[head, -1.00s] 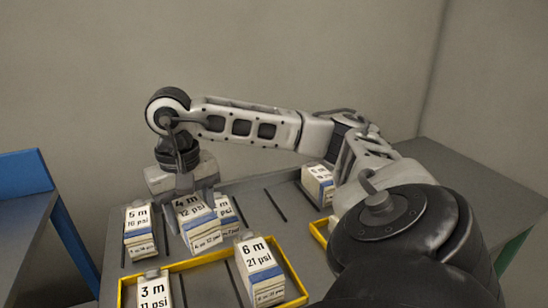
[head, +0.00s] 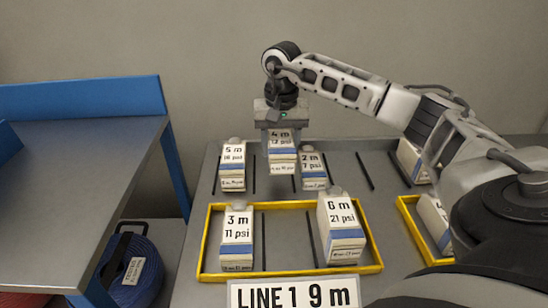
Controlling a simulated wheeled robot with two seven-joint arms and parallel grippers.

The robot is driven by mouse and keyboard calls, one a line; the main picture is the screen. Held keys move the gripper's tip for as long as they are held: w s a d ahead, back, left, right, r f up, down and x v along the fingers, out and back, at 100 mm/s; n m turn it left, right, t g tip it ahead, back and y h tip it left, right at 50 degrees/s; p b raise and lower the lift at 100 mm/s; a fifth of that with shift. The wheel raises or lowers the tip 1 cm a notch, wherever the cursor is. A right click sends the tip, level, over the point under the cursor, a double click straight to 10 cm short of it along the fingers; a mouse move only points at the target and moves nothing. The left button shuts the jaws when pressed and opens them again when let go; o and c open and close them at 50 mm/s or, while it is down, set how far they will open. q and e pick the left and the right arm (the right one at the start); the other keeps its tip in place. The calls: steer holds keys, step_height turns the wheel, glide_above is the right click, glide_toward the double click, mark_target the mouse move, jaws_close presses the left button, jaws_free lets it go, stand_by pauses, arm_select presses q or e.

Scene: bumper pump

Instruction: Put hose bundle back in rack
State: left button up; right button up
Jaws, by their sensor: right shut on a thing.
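My right gripper (head: 281,142) points down and is shut on a white block with a blue band, labelled 4 m 12 psi (head: 282,152). It holds the block between the 5 m 16 psi block (head: 233,168) and the 2 m 7 psi block (head: 313,172) at the back of the grey table. The held block's bottom appears higher than its neighbours' bottoms; I cannot tell if it touches the table. A rolled blue hose (head: 137,280) with a white label lies at the lower left, beside the blue-framed bench. My left gripper is not in view.
A yellow-framed area (head: 208,243) holds the 3 m 11 psi block (head: 238,240) and the 6 m 21 psi block (head: 342,232). A LINE 1 9 m sign (head: 293,294) is in front. Dark divider strips mark the table (head: 345,160). Another yellow frame is partly hidden behind my right arm.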

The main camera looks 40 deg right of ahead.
mark_target(273, 134)
steer(key=w+f, duration=0.2)
steer(key=f, duration=0.1)
steer(key=shift+w, duration=0.3)
steer(key=shift+w+f, duration=0.1)
steer(key=shift+f, duration=0.2)
step_height(273, 134, down, 3)
steer(key=shift+d+r, duration=0.1)
steer(key=shift+r, duration=0.05)
steer(key=o, duration=1.2)
steer(key=shift+o, duration=0.2)
steer(key=shift+r, duration=0.15)
step_height(273, 134, up, 12)
steer(key=shift+f, duration=0.1)
